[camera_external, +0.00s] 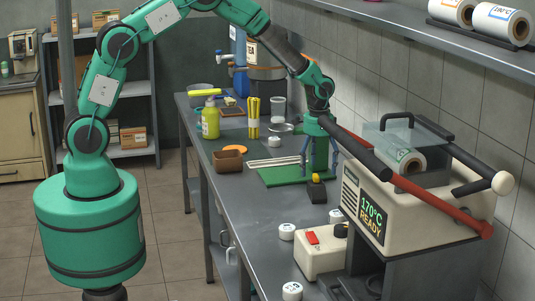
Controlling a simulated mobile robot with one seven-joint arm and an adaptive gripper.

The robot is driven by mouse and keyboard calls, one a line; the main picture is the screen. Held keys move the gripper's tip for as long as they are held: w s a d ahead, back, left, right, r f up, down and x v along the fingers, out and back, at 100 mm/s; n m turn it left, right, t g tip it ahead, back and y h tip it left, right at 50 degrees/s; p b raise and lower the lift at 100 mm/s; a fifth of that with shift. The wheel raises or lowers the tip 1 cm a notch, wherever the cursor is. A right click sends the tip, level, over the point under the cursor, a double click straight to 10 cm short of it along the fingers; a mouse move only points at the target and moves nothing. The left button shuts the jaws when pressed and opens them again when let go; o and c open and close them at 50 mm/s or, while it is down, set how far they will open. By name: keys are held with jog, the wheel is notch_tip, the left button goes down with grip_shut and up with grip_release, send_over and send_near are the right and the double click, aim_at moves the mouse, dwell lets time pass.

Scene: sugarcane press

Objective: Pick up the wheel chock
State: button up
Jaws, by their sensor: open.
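A small dark block with a yellow part on top (317,191) sits on the grey bench, just in front of a green board; it looks like the wheel chock, but it is too small to be certain. My gripper (319,168) points down above the bench, over or near the green board (280,178). Its fingers are apart, with a green upright showing between or behind them. The gripper appears above and slightly behind the dark block, not touching it. The exact gap is hard to judge from this view.
A sealing machine (408,212) with long red and black bars stands close at right. A brown box (228,161), a yellow-green bottle (210,120) and yellow sticks (253,118) stand to the left. White lids (287,231) lie nearer the front. Bare bench (250,210) lies left of the block.

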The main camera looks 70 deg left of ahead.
aim_at(317, 176)
jog(key=shift+f, duration=0.1)
jog(key=shift+w+f+b, duration=0.1)
jog(key=shift+f+b, duration=0.5)
jog(key=shift+f, duration=1.85)
jog(key=c, duration=1.7)
jog(key=shift+r, duration=0.1)
jog(key=shift+c, duration=0.3)
jog(key=shift+r, duration=0.65)
notch_tip(317, 176, up, 2)
jog(key=shift+r+p, duration=0.2)
jog(key=shift+p, duration=0.35)
jog(key=s+d+r+p, duration=0.1)
jog(key=s, duration=1.5)
jog(key=shift+d+p, duration=0.35)
jog(key=shift+d, duration=0.05)
